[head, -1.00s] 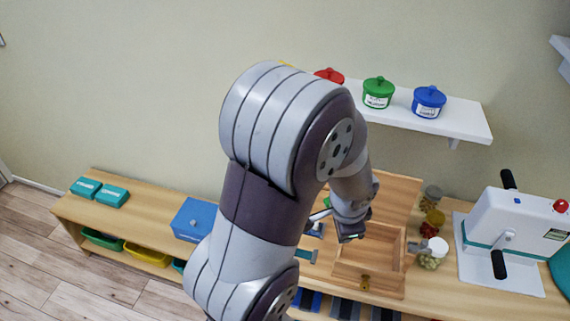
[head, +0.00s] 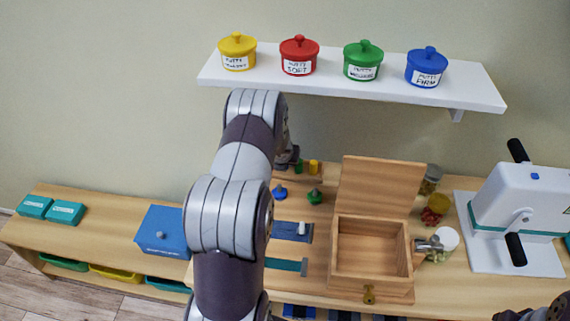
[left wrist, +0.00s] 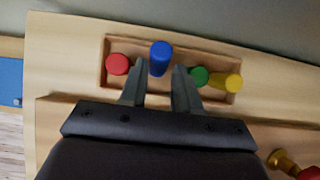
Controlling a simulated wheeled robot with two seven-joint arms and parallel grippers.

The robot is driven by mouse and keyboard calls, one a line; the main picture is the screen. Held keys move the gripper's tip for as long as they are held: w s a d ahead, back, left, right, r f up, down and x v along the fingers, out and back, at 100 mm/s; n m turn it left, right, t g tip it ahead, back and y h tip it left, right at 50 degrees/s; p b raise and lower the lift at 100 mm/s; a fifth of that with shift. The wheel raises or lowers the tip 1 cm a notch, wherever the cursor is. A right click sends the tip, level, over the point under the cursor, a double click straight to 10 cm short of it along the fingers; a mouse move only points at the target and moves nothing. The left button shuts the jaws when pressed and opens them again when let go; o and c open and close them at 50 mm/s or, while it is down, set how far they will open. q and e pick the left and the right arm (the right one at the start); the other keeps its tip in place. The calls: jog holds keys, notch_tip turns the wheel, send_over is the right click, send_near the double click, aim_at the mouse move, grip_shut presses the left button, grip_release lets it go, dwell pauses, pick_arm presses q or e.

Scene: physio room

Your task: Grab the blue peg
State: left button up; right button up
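In the left wrist view, the blue peg (left wrist: 161,56) stands in a wooden tray (left wrist: 222,55) between a red peg (left wrist: 118,64) and a green peg (left wrist: 198,76). A yellow peg (left wrist: 232,82) is at the right end. My left gripper (left wrist: 160,72) is open, with its fingertips on either side of the blue peg. A narrow gap shows at each side; contact cannot be told. In the head view, my left arm hides the blue peg, while the green peg (head: 298,166) and yellow peg (head: 313,167) show.
An open wooden box (head: 345,285) stands right of the tray, its lid (head: 380,190) raised. Jars and a white machine (head: 515,225) are further right. A shelf (head: 390,94) with lidded pots hangs above. A blue box (head: 162,232) is at left.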

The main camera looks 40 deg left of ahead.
pick_arm(q)
jog(key=shift+w+f, duration=0.3)
jog(key=shift+f, duration=0.15)
jog(key=shift+w+a+f, duration=0.2)
jog(key=shift+a+f, duration=0.25)
jog(key=shift+d+r, duration=0.1)
grip_shut()
